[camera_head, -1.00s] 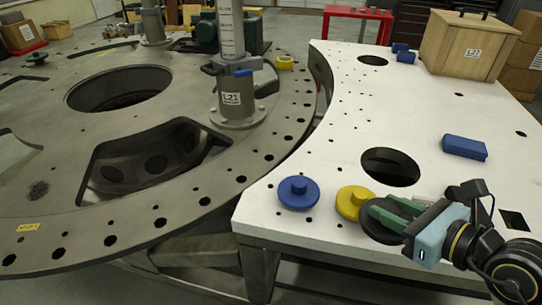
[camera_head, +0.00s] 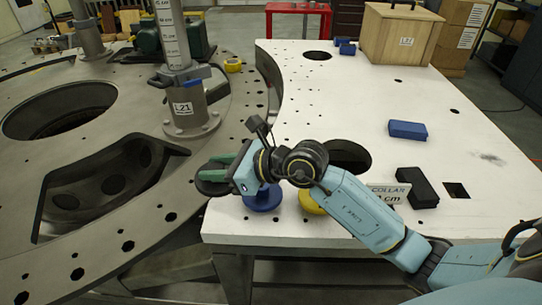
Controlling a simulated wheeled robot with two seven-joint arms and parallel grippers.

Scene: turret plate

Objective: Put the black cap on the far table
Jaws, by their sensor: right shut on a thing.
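The black cap (camera_head: 211,187) is a dark round disc, held in the green fingers of my right gripper (camera_head: 220,170), which is shut on it. The gripper and cap are over the rim of the grey turret plate (camera_head: 110,250), just past the left edge of the white table (camera_head: 375,95). The gripper and arm hide part of the cap. I cannot tell how high it is above the plate. A red table (camera_head: 298,8) stands at the back of the room. My left gripper is not in view.
A blue cap (camera_head: 263,200) and a yellow cap (camera_head: 310,202) sit on the white table, partly behind my arm. A black block (camera_head: 417,188), a blue block (camera_head: 407,129) and a wooden box (camera_head: 398,35) are there too. A grey post (camera_head: 185,100) stands on the plate.

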